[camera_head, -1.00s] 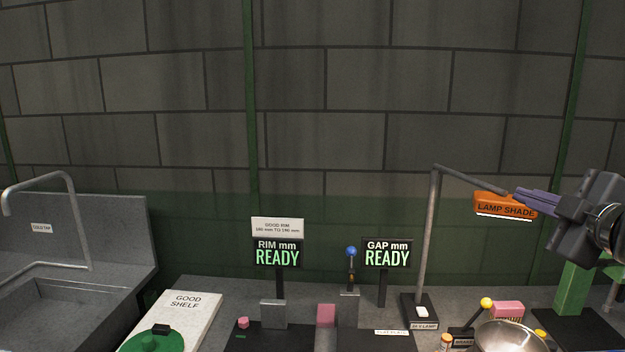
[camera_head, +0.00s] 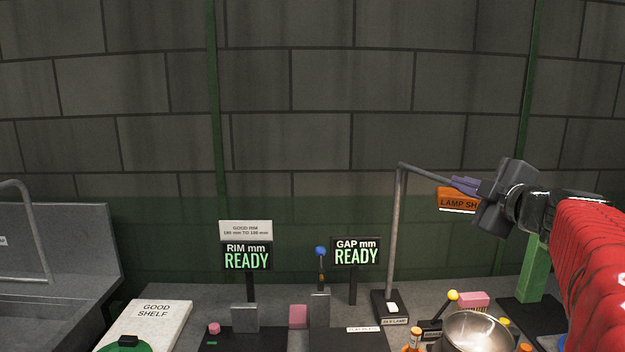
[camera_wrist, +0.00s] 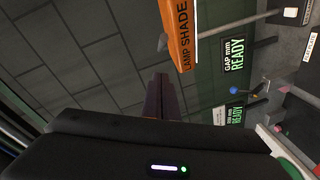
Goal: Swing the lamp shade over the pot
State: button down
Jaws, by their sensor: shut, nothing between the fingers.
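The orange lamp shade (camera_head: 458,202) hangs from the arm of a grey post (camera_head: 396,235) at the right. It also shows, lettered, at the top of the wrist view (camera_wrist: 181,32). The steel pot (camera_head: 478,332) is at the bottom right, below the shade in the picture; I cannot tell whether the shade is directly over it. My gripper (camera_head: 460,182) is shut and empty, its purple fingers beside the shade's upper edge. The fingers also show in the wrist view (camera_wrist: 160,83). Contact is unclear, and the gripper body hides the shade's right end.
A yellow-knobbed lever (camera_head: 452,296), a pink block (camera_head: 473,299) and small orange-capped bottles (camera_head: 414,340) stand around the pot. A green post (camera_head: 533,270) rises behind it. The RIM (camera_head: 247,256) and GAP (camera_head: 356,252) displays both read READY. A sink is at the left.

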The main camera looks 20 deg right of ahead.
aim_at(465, 196)
jog(key=shift+w+d+f, duration=0.35)
jog(key=shift+w+d, duration=0.05)
jog(key=shift+d, duration=0.25)
jog(key=shift+w+d+f, duration=0.35)
jog(key=shift+w+d, duration=0.05)
jog(key=shift+d, duration=0.3)
jog(key=shift+w+d+f, duration=0.35)
jog(key=shift+w+d, duration=0.05)
jog(key=shift+d, duration=0.25)
jog(key=shift+w, duration=0.15)
